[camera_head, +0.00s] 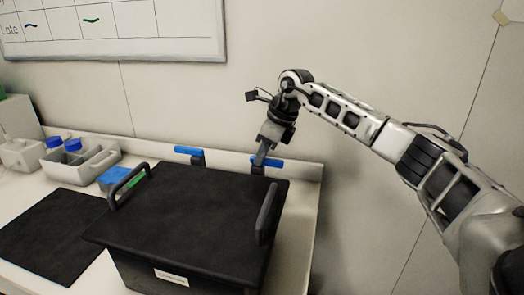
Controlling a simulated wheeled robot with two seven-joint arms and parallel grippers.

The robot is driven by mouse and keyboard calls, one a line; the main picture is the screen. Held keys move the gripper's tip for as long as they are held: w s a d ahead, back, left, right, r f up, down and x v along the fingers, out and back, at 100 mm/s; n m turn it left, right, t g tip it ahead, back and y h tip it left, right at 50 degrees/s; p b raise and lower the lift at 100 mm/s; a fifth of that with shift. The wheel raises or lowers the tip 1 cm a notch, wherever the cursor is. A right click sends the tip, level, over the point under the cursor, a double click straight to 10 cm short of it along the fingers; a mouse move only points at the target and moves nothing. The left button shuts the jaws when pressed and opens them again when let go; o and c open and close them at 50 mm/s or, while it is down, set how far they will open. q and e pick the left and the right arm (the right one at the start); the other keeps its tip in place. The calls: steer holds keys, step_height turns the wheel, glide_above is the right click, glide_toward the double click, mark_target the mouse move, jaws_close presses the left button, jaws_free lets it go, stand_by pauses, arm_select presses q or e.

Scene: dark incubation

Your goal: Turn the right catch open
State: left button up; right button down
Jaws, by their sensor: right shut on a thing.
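The right catch (274,163) has a blue bar on a dark post at the back right of the black box (190,215). My right gripper (260,159) reaches down from above and is shut on the right catch, hiding part of its bar. The blue bar lies roughly crosswise, along the back of the bench. A second blue catch (187,151) stands to the left behind the box, also crosswise, with nothing touching it. The box has a flat black lid with two upright handles. My left gripper is not in view.
A black mat (52,236) lies left of the box. A grey caddy (82,165) with blue-capped bottles and a blue item (114,177) stand behind it. The back ledge and wall lie close behind the catches. A whiteboard (120,30) hangs above.

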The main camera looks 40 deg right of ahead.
steer(key=shift+r+n, duration=0.1)
steer(key=shift+n, duration=0.2)
stand_by(0.4)
steer(key=c, duration=1.4)
jaws_free()
steer(key=shift+d, duration=0.1)
steer(key=b+v, duration=0.1)
steer(key=v, duration=1.5)
steer(key=shift+w, duration=0.1)
